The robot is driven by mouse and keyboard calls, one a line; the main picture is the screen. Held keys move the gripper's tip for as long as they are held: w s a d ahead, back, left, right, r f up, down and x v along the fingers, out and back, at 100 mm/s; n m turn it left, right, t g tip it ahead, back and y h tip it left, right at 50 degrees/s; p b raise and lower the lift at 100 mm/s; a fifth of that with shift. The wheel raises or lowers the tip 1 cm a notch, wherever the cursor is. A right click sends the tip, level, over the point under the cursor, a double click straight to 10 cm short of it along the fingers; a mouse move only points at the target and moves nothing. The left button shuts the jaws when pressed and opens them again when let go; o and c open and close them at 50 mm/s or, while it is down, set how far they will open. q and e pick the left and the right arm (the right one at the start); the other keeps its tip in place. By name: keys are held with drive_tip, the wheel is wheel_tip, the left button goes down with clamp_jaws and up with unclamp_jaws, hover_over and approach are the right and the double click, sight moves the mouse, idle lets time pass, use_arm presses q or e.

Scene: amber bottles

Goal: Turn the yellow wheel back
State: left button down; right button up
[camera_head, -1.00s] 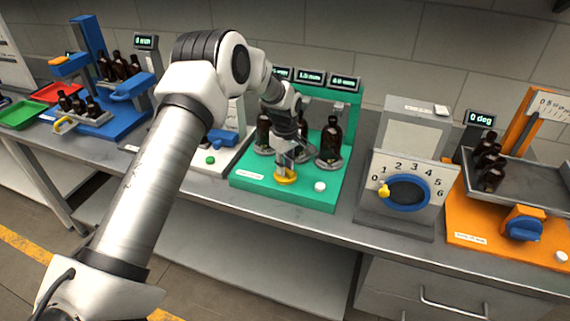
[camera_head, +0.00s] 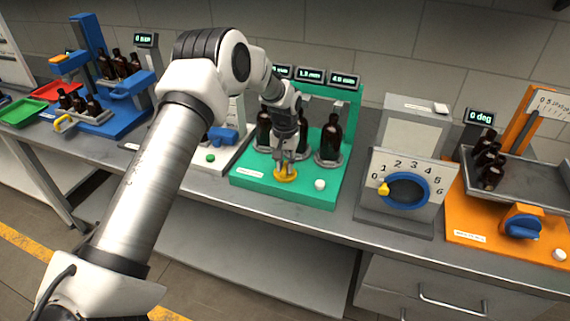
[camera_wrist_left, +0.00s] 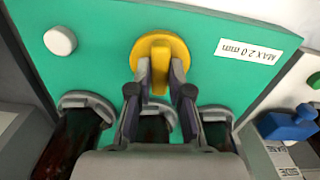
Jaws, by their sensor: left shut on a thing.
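The yellow wheel (camera_head: 285,175) lies flat on the green station (camera_head: 318,194), near its front edge. In the left wrist view the wheel (camera_wrist_left: 146,49) is a round disc with a raised yellow bar across it. My left gripper (camera_head: 287,160) reaches down to it from above. In the wrist view the fingers (camera_wrist_left: 160,82) stand on either side of the yellow bar and are shut on it. The label beside the wheel reads "MAX 2.0 mm". My right gripper is not in view.
Amber bottles (camera_head: 331,138) stand in holders behind the wheel, close to my gripper. Three displays (camera_head: 310,76) sit above; the visible ones seem to read about 1.0 and 4.0 mm. A white button (camera_head: 320,185) is right of the wheel. A dial station (camera_head: 405,190) stands further right.

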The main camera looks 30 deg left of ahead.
use_arm(q)
drive_tip(key=m, duration=0.4)
drive_tip(key=shift+s+f+m, duration=0.15)
drive_tip(key=shift+f+m, duration=0.1)
drive_tip(key=shift+m, duration=0.05)
drive_tip(key=m, duration=0.5)
drive_tip(key=shift+m+b, duration=0.3)
drive_tip(key=shift+b, duration=0.05)
drive_tip(key=m, duration=0.4)
drive_tip(key=shift+m+b, duration=0.4)
drive_tip(key=shift+m, duration=2.1)
drive_tip(key=c, duration=1.1)
unclamp_jaws()
drive_tip(key=shift+r, duration=0.1)
